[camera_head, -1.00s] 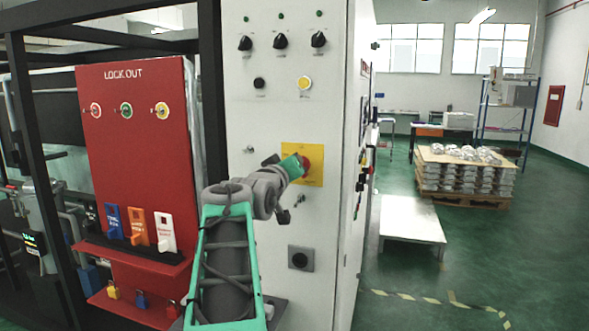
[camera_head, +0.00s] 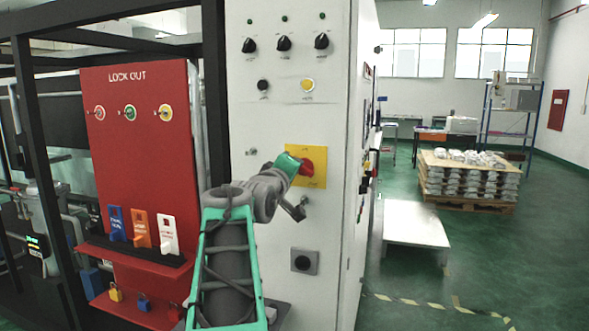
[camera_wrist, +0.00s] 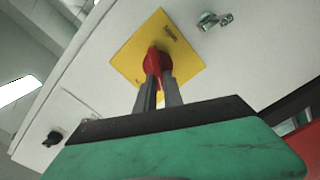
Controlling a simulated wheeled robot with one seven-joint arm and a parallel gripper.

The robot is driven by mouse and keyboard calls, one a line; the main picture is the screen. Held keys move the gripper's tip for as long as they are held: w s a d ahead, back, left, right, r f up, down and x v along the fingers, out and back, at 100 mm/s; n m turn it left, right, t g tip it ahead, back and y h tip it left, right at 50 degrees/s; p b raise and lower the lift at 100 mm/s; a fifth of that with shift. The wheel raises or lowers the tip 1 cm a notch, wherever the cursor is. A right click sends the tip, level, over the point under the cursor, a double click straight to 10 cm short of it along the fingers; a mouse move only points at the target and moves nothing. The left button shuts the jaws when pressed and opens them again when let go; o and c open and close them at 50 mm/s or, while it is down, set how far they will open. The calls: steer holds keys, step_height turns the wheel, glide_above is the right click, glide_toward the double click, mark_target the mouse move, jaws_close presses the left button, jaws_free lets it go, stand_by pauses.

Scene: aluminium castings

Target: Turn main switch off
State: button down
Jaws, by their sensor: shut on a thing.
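The main switch is a red rotary knob (camera_head: 307,167) on a yellow plate (camera_head: 318,179), on the front of the white cabinet (camera_head: 270,125). In the wrist view the red knob (camera_wrist: 154,62) stands out from the yellow plate (camera_wrist: 178,40), which appears tilted there. My gripper (camera_wrist: 157,82) is shut on the knob, its two grey fingers on either side of it. In the head view my gripper (camera_head: 297,166) reaches the knob from the left and hides part of it and of the plate.
Black selector knobs (camera_head: 284,43) and a yellow button (camera_head: 307,85) sit higher on the cabinet. A key-like metal fitting (camera_wrist: 214,21) is near the plate. A red lockout board (camera_head: 140,170) stands at left. Open green floor (camera_head: 480,240) lies to the right.

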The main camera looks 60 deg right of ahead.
steer(key=c, duration=1.5)
jaws_free()
steer(key=shift+o, duration=0.2)
steer(key=shift+a, duration=0.1)
steer(key=s+a+b, duration=0.1)
steer(key=a+b, duration=0.1)
steer(key=a, duration=0.5)
steer(key=shift+a, duration=0.3)
steer(key=shift+s, duration=0.1)
